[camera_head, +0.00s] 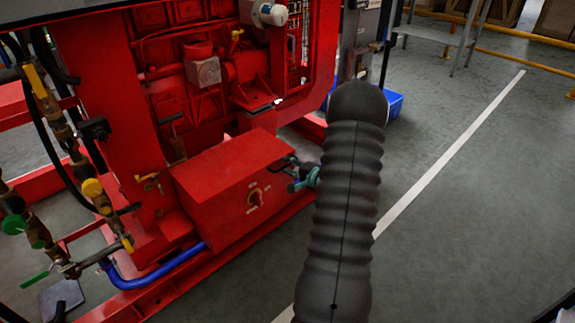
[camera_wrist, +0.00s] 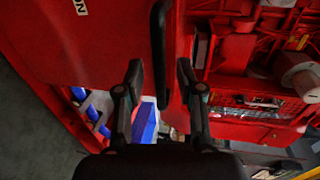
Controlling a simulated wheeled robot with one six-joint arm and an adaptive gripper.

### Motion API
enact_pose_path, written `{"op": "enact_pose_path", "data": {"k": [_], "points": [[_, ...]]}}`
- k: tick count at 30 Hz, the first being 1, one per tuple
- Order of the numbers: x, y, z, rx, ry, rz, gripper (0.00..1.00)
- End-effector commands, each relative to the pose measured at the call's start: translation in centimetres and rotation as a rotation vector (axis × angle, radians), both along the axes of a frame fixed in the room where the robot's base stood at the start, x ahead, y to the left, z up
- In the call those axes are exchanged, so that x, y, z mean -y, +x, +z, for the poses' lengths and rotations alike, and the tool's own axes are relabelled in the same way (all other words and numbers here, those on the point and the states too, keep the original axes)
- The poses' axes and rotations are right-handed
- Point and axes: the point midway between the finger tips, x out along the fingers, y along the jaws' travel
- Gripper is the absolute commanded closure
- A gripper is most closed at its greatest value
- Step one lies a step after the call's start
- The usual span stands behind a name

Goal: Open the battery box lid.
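The red battery box (camera_head: 215,215) stands on the pumpset's skid, with a flat red lid (camera_head: 232,163) that looks closed. Its front has a rotary switch. A black bar handle (camera_wrist: 159,50) is at the box's end in the wrist view, beside a red panel (camera_wrist: 75,45) with a partly visible label. My gripper (camera_head: 293,176) is at the box's right end, partly hidden by my arm. In the wrist view my gripper (camera_wrist: 160,75) is open, with one finger on each side of the handle and visible gaps. I cannot tell whether the fingertips reach its depth.
The red engine (camera_head: 190,75) rises behind the box. A blue hose (camera_head: 160,277) and valved pipes (camera_head: 50,110) are at the left. A blue bin (camera_head: 394,104) stands behind my arm. The grey floor (camera_head: 470,210) at the right is clear.

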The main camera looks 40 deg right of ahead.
Motion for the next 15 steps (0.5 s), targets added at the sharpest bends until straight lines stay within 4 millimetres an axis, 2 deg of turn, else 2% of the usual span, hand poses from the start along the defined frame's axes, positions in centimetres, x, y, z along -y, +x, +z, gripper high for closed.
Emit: {"op": "enact_pose_path", "data": {"k": [4,12,15], "points": [[-0.03,0.67,-0.16,0.0,0.0,-0.001,0.63],[-0.04,0.74,-0.18,0.0,0.001,-0.001,0.63],[-0.05,0.73,-0.17,0.0,0.001,-0.001,0.88]]}}
